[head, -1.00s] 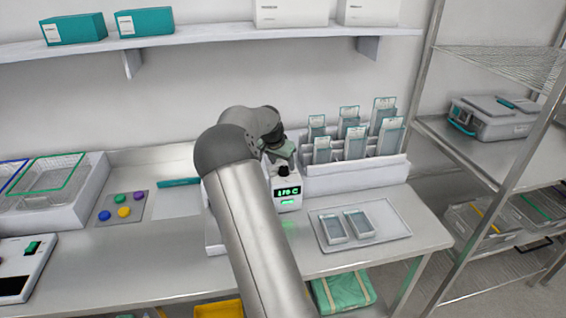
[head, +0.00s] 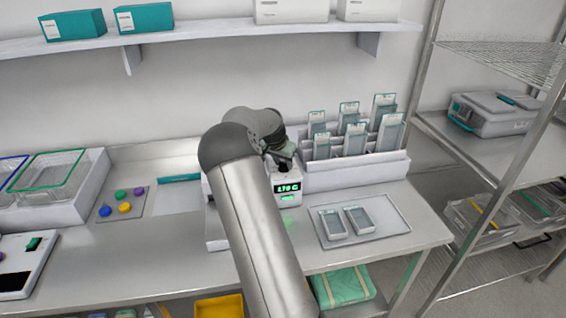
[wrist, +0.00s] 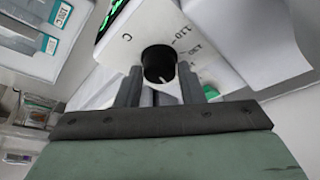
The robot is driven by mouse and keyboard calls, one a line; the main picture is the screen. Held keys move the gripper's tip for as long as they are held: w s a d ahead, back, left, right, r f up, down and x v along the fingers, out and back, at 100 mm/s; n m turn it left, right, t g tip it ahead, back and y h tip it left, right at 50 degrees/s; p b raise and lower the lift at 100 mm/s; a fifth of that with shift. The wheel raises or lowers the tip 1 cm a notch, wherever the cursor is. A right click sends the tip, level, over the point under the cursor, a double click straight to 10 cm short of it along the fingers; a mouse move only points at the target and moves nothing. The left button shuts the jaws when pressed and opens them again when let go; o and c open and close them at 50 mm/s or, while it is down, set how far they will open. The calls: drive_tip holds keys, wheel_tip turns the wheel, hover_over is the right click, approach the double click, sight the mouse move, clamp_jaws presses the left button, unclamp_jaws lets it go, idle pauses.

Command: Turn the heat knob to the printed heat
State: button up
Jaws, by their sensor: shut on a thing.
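The heater unit (head: 262,203) is a white box with a lit green display (head: 287,188) that appears to read 170 C. Its black heat knob (wrist: 158,64) has a white pointer line and sits on a white face printed with a C and numbers such as 110 and 130. My gripper (wrist: 159,80) is shut on the knob, one finger on each side of it. In the head view my arm and gripper hide most of the knob. A pouch label (wrist: 58,22) in the wrist view seems to read 100 C, tilted.
A white rack (head: 350,172) of several pouches stands right of the heater. Coloured discs (head: 124,208) and a wire basket (head: 45,185) are at the left. A shelf (head: 215,40) runs above.

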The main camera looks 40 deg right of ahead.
drive_tip(key=shift+f, duration=0.15)
